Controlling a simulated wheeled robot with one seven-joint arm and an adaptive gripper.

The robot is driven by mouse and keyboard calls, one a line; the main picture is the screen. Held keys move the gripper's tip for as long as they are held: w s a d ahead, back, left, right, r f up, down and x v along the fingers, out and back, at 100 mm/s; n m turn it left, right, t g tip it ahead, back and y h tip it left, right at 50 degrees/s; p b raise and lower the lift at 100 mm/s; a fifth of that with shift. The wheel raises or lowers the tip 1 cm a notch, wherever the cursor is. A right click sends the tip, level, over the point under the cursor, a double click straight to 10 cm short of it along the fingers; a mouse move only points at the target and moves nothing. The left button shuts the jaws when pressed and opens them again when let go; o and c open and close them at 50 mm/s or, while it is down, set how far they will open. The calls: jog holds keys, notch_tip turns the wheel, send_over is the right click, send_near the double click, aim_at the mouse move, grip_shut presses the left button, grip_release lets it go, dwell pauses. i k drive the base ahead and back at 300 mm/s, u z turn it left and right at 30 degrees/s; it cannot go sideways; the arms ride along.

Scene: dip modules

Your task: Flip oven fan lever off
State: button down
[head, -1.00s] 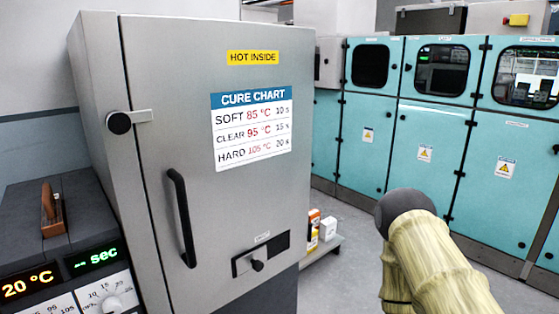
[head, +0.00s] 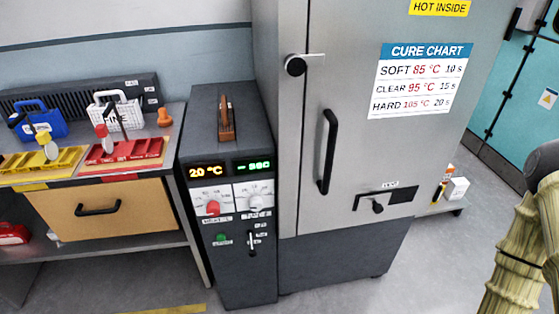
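The oven's control box (head: 228,150) stands left of the grey oven (head: 350,150). Low on its front is a small dark lever (head: 251,241) in an upright slot, beside a green button (head: 221,239). The label near the lever is too small to read, and I cannot tell its on or off position for sure. Above are a red knob (head: 213,208) and a grey-white knob (head: 256,203), under displays reading 20 °C and "- sec". My arm in its beige sleeve shows at the right edge, far from the lever. My gripper is not in view.
The oven door has a black handle (head: 327,152) and a vent slider (head: 377,207). At left, a workbench holds yellow (head: 35,163) and red trays (head: 118,152) above a drawer (head: 100,212). The floor before the control box looks clear.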

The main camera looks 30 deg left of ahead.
aim_at(253, 253)
jog(key=u, duration=1.6)
jog(key=k, duration=1.25)
jog(key=z, duration=0.2)
jog(key=i, duration=0.8)
jog(key=z, duration=0.2)
